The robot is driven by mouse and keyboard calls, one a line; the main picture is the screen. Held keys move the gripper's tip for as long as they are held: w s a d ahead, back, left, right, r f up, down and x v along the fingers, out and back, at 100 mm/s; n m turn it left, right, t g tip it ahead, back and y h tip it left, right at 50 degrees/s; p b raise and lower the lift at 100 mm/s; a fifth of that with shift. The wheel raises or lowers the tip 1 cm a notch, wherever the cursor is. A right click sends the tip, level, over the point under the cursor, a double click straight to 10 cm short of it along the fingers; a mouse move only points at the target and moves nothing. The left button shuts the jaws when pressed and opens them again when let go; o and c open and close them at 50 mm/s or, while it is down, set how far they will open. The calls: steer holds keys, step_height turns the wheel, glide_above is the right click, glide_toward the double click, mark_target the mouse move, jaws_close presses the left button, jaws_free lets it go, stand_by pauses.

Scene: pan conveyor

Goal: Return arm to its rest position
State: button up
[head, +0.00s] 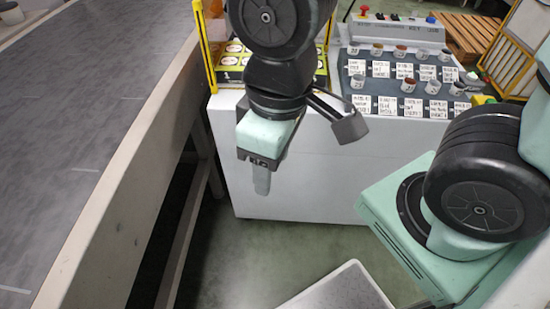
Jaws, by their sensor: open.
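My arm comes down from the top of the head view, with its dark joints and mint-green wrist above the front of the white counter (320,170). My gripper (262,180) points down in front of the counter's front face. It is open and nothing shows between its fingers, though the fingers overlap in this view. A dark grey block on a bracket sticks out to the right of the wrist.
A grey conveyor (85,110) with a beige side rail fills the left. Several small cups and white label cards stand on the counter's dark panel (385,110). A yellow-framed rack (515,50) is at right. A pale tray-like surface (340,290) is at the bottom.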

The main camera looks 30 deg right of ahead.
steer(key=shift+s+r, duration=0.1)
steer(key=shift+s, duration=0.25)
step_height(320, 180, up, 7)
steer(key=p, duration=0.6)
steer(key=shift+p, duration=0.4)
